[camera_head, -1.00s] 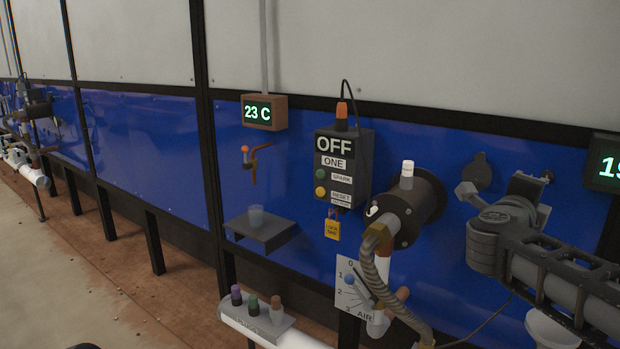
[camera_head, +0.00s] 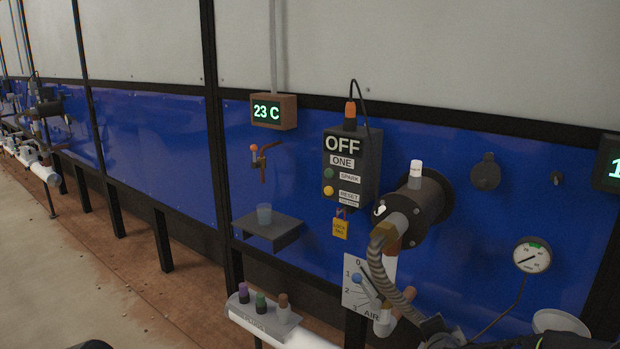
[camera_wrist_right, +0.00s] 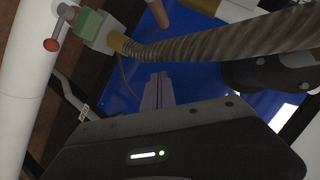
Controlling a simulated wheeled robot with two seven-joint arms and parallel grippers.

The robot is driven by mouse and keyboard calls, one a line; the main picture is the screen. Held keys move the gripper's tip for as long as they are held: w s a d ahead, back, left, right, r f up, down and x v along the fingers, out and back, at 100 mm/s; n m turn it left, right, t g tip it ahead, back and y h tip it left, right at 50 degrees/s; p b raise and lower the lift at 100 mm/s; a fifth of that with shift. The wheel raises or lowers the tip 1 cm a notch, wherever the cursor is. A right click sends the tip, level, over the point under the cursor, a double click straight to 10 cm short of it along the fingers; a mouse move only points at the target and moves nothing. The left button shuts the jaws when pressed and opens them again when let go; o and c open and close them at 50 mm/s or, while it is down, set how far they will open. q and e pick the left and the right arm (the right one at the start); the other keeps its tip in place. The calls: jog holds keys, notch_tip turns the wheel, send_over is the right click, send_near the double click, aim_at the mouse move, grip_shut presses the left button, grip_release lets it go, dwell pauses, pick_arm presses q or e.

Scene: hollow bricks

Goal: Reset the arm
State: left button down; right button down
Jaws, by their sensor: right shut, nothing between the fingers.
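My right gripper (camera_wrist_right: 160,78) shows in the right wrist view with its two slim fingers together and nothing between them. A ribbed hose (camera_wrist_right: 225,40) passes beyond the fingertips, apart from them as far as I can tell. In the head view only a dark part of my right arm shows at the bottom right edge, below the burner-like barrel (camera_head: 415,212) and its hose (camera_head: 378,270). The fingers cannot be made out there. My left gripper is not in view.
A control box (camera_head: 351,165) reading OFF hangs on the blue wall, left of the barrel. A gauge (camera_head: 532,255) is at right. A white pipe (camera_head: 262,327) with capped plugs runs along the bottom.

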jog(key=s+a+f+n+g+y, duration=0.25)
jog(key=s+f, duration=0.25)
jog(key=f, duration=0.3)
jog(key=s+a+f+n+g+y, duration=0.1)
jog(key=s+a+f+n, duration=0.1)
jog(key=s+a+f, duration=0.35)
jog(key=s+a+f+n+g+y, duration=0.1)
jog(key=s+f+n+g, duration=0.15)
jog(key=f, duration=0.65)
jog(key=s+a+f+n+g+y, duration=0.15)
jog(key=s+a+f, duration=0.25)
jog(key=s, duration=0.5)
jog(key=s+a+f+n+g+y, duration=0.1)
jog(key=s+a+f+g, duration=0.15)
jog(key=s, duration=0.55)
jog(key=s+a+f+n+g+y, duration=0.15)
jog(key=s+a+f, duration=0.3)
jog(key=s, duration=0.45)
jog(key=w+a+n+b, duration=0.1)
jog(key=w+a+f+b, duration=0.1)
jog(key=a+b, duration=0.1)
jog(key=shift+f+n, duration=0.1)
jog(key=shift+n, duration=0.3)
